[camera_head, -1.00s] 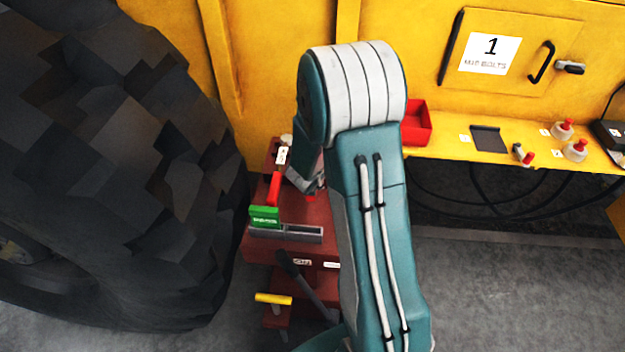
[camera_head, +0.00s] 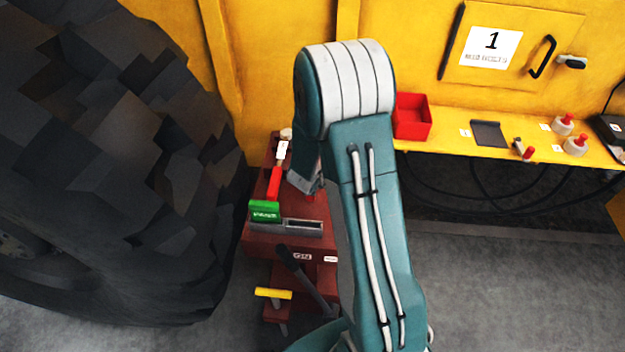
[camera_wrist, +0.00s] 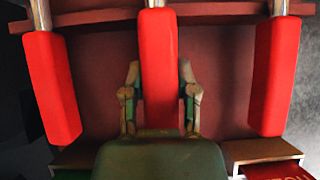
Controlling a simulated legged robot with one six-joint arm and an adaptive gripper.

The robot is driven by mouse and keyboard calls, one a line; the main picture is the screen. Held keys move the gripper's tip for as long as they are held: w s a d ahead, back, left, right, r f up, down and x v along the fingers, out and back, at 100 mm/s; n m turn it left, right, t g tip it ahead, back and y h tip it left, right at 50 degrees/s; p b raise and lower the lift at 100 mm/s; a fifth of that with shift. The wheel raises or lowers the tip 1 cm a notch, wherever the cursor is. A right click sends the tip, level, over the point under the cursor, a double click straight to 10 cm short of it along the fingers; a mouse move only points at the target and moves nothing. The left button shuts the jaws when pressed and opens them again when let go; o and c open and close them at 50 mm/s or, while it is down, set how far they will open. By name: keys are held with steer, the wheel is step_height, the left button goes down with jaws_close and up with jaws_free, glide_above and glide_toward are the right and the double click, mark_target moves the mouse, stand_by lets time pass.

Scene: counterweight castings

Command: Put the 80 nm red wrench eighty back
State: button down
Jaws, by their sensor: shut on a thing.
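In the wrist view my gripper (camera_wrist: 159,102) has its two fingers on either side of the middle red wrench handle (camera_wrist: 159,60), shut on it. A silver shaft shows at the top of this handle. A left red handle (camera_wrist: 50,88) and a right red handle (camera_wrist: 276,75) stand apart on either side, also with silver shafts. No size marking is readable on the handles, so I cannot tell which is 80 nm. In the head view a red handle (camera_head: 274,183) with a white tag lies left of my arm on the dark red stand (camera_head: 258,236).
A green labelled block (camera_head: 264,211) and a grey tray (camera_head: 303,228) sit on the stand. A large tyre (camera_head: 110,170) is close at left. A red bin (camera_head: 412,118) and several small items are on the yellow ledge (camera_head: 450,145) at right.

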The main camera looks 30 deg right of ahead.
steer(key=shift+f, duration=0.85)
stand_by(0.7)
steer(key=shift+c, duration=1.5)
jaws_free()
steer(key=shift+f, duration=0.1)
steer(key=w+d+r+v, duration=0.1)
steer(key=v, duration=0.7)
steer(key=w+d+r+v, duration=0.1)
steer(key=v, duration=0.8)
steer(key=shift+w+r, duration=0.2)
steer(key=shift+r, duration=0.25)
steer(key=shift+a, duration=0.1)
